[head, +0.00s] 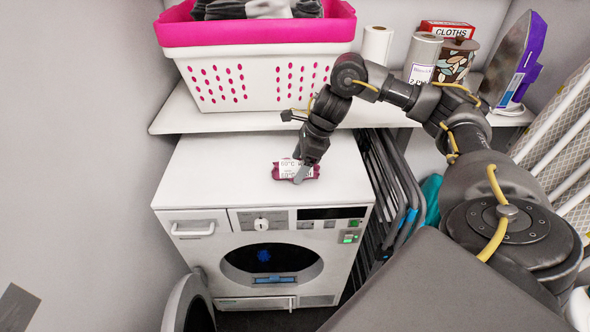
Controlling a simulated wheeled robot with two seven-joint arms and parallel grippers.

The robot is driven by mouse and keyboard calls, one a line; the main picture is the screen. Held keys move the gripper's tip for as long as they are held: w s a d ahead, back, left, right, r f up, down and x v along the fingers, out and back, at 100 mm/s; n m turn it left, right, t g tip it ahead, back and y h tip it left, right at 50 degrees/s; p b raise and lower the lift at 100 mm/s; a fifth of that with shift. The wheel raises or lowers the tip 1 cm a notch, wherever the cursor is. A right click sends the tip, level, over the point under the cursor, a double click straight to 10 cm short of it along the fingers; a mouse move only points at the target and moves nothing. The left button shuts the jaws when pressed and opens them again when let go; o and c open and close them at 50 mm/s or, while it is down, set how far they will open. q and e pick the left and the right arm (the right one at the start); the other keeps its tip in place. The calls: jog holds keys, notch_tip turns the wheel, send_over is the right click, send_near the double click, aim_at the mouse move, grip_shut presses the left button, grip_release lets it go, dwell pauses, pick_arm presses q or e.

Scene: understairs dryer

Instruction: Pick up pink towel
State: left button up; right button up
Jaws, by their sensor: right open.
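The pink towel (284,170) is a small rolled magenta bundle with a white printed label. It lies on the white top of the dryer (225,170), a little right of the middle. My right gripper (299,172) points down at the right part of the towel, with its fingers over or beside it. The fingers hide part of the towel, and I cannot tell whether they touch it. The right gripper is open. My left gripper is not in view.
A shelf (190,118) above the dryer holds a white and pink laundry basket (255,85), paper rolls (376,45), a cloths box (447,29) and a purple iron (515,62). Folded dark racks (390,185) stand right of the dryer. Its round door (190,305) hangs open.

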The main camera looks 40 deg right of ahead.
jog(key=shift+w+a+f, duration=0.1)
jog(key=shift+a+f, duration=0.1)
jog(key=shift+f, duration=0.2)
jog(key=c, duration=1.1)
jog(key=shift+r, duration=0.1)
